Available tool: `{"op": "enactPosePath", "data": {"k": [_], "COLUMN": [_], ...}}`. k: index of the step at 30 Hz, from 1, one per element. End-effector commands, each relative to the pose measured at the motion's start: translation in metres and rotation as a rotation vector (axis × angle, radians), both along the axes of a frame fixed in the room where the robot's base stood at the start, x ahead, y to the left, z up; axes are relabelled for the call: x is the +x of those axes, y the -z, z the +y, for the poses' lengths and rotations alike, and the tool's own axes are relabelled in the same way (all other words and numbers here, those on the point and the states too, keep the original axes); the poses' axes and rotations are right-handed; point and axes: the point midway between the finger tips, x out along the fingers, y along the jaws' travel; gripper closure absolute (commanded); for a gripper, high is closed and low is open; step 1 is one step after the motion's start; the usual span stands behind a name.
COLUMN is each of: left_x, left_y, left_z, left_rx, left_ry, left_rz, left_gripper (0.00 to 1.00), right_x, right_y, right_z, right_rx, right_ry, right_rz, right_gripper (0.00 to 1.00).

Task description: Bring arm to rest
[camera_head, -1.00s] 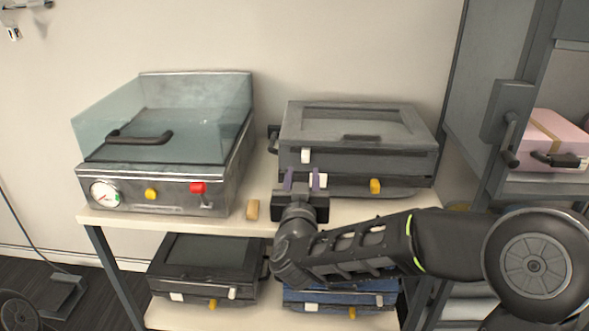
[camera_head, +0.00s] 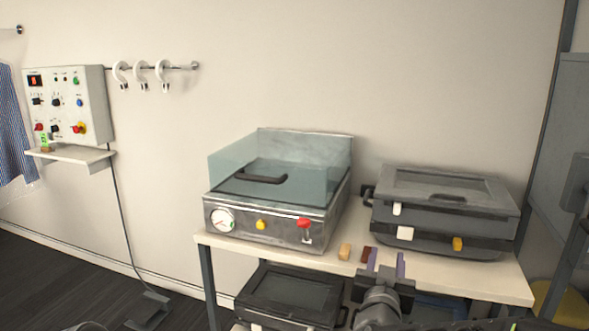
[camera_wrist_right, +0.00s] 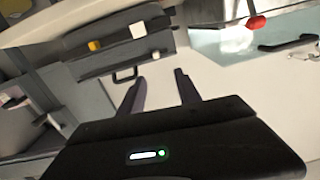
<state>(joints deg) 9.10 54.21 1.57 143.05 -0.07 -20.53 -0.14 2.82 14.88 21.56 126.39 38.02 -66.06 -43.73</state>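My right gripper (camera_head: 386,263) points up at the front edge of the table in the head view, below the grey case. Its two purple-grey fingers are apart with nothing between them. In the right wrist view the fingers (camera_wrist_right: 160,88) are also spread and empty. The rest of my right arm is mostly cut off by the bottom edge of the head view. My left gripper is not in view.
A table (camera_head: 222,242) bears a metal box with a glass cover (camera_head: 262,215), a grey case (camera_head: 445,208), a tan block (camera_head: 345,251) and a dark red block (camera_head: 367,254). Another case (camera_head: 290,290) lies below. A control panel (camera_head: 66,103) and hooks (camera_head: 141,75) are on the wall.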

Motion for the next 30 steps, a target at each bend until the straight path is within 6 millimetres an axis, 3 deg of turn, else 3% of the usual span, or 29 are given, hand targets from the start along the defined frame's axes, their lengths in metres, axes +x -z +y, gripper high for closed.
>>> {"op": "enactPosePath", "data": {"k": [5,10,14,19,23,27,30], "left_x": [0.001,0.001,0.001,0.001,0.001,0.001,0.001], "left_y": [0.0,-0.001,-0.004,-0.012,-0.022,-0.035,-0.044], "left_z": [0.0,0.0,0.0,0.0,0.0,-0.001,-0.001], "left_rx": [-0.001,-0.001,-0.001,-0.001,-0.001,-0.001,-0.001], "left_ry": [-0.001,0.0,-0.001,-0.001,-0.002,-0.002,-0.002], "left_rz": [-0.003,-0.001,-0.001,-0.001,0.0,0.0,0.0], "left_gripper": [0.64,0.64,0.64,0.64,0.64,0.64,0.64], "right_x": [0.004,0.003,-0.003,-0.029,-0.078,-0.161,-0.226], "right_y": [0.016,0.053,0.096,0.174,0.255,0.337,0.379], "right_z": [0.025,0.049,0.068,0.093,0.111,0.124,0.127], "right_rx": [0.101,0.179,0.24,0.335,0.425,0.512,0.553], "right_ry": [-0.108,-0.21,-0.287,-0.379,-0.44,-0.472,-0.479], "right_rz": [0.023,0.097,0.198,0.398,0.641,0.94,1.137], "right_gripper": [0.6,0.6,0.6,0.6,0.6,0.6,0.6]}}
